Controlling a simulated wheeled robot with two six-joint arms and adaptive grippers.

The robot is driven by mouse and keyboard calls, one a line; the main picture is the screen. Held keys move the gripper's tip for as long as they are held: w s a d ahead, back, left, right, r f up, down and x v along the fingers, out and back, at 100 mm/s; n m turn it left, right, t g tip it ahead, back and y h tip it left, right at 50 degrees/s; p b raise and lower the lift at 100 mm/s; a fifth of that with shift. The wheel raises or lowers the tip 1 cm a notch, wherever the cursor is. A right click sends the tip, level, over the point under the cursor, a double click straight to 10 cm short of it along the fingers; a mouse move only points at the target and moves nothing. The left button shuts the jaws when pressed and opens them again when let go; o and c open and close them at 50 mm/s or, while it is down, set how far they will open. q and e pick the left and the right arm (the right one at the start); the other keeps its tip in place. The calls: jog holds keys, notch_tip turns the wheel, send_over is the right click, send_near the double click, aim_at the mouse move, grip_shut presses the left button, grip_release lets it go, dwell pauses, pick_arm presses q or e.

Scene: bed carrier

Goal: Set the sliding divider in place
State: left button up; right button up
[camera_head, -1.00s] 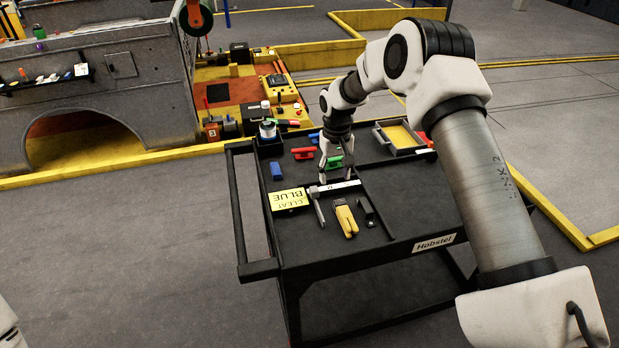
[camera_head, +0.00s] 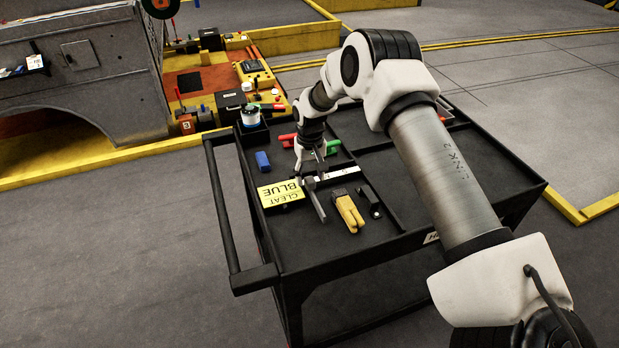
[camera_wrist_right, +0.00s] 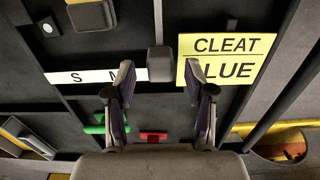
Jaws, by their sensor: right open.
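A grey piece that I take for the sliding divider (camera_head: 317,204) lies on the black cart top, at the right edge of the yellow CLEAT BLUE card (camera_head: 281,194). Its block end (camera_wrist_right: 161,64) sits against the white lettered strip (camera_wrist_right: 95,76), between the letters and the card in the right wrist view. A thin bar runs from the block away from the strip. My right gripper (camera_wrist_right: 159,80) is open over it, its fingertips on either side of the block with gaps visible; whether they are at its height I cannot tell. My left gripper is out of view.
A yellow clamp-like tool (camera_head: 348,212) and a small black piece (camera_head: 371,202) lie right of the divider. The cart's raised rim (camera_head: 238,230) borders the left.

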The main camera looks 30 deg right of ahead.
jog(key=shift+f, duration=0.65)
jog(key=shift+w+f, duration=0.2)
jog(key=shift+f, duration=0.3)
jog(key=shift+s+r, duration=0.1)
jog(key=shift+s, duration=0.05)
grip_shut()
jog(key=d, duration=0.2)
jog(key=s+d, duration=0.1)
jog(key=d, duration=0.3)
jog(key=shift+s+d, duration=0.15)
jog(key=shift+s, duration=0.1)
grip_release()
jog(key=shift+w, duration=0.1)
